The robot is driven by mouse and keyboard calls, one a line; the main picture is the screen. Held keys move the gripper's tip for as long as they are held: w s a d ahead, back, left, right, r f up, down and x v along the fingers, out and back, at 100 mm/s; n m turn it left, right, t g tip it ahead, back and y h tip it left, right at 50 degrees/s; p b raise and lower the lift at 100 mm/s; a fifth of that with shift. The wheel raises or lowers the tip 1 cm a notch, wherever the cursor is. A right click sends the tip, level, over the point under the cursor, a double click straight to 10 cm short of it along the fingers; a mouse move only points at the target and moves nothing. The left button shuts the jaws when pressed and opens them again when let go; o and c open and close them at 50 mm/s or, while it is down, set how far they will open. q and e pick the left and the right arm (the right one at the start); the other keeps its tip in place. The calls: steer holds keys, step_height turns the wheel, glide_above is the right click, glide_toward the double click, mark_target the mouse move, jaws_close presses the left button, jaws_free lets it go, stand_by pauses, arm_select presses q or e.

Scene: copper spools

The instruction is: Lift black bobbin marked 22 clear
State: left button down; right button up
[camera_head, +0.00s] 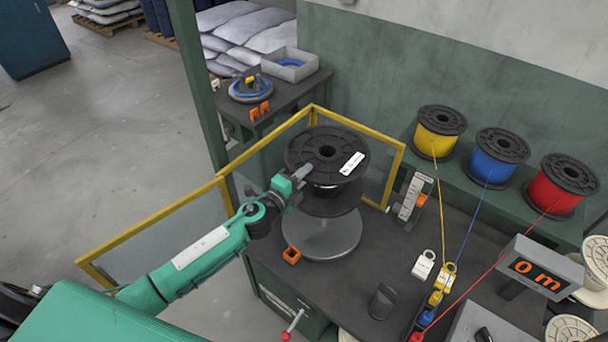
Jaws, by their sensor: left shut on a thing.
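The black bobbin (316,143) has a white label on its top flange; the marking is too small to read. It is in the head view, upright above a grey round turntable (322,236), inside a yellow-edged guard. Its lower flange appears above the turntable, but I cannot tell how large the gap is. My left gripper (299,176) comes in from the left and is shut on the bobbin at the near left edge of its upper flange. The fingertips are partly hard to make out. My right gripper is not in view.
A yellow-edged guard (240,157) borders the turntable. Yellow (440,125), blue (499,150) and red (561,180) spools stand on a green shelf at right, their wires running to a guide (436,293). A meter display (538,270) stands at the right.

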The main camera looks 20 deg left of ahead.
arm_select(q)
step_height(320, 180, up, 4)
steer(key=shift+f+p, duration=0.1)
steer(key=shift+p, duration=1.15)
steer(key=shift+b, duration=0.35)
steer(key=shift+r, duration=1)
